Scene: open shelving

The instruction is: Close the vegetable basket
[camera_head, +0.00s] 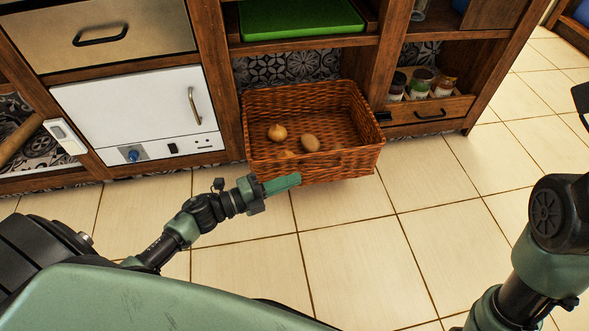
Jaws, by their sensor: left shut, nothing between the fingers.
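The vegetable basket (318,169) is a brown wicker drawer, pulled out from the wooden shelving and jutting over the floor. An onion (277,133) and a potato-like vegetable (310,142) lie inside it, with more partly hidden behind its front wall. My left gripper (296,179) is shut and empty, at the lower left part of the basket's front. Its green fingers overlap the front wall in the picture; I cannot tell whether they touch it. My right arm (535,260) shows at the right edge, but its gripper is out of view.
A white cabinet door (140,110) with a handle is left of the basket. A small wooden drawer (430,112) with jars (420,82) above it is to the right. A green board (300,18) lies on the shelf above. The tiled floor (440,220) in front is clear.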

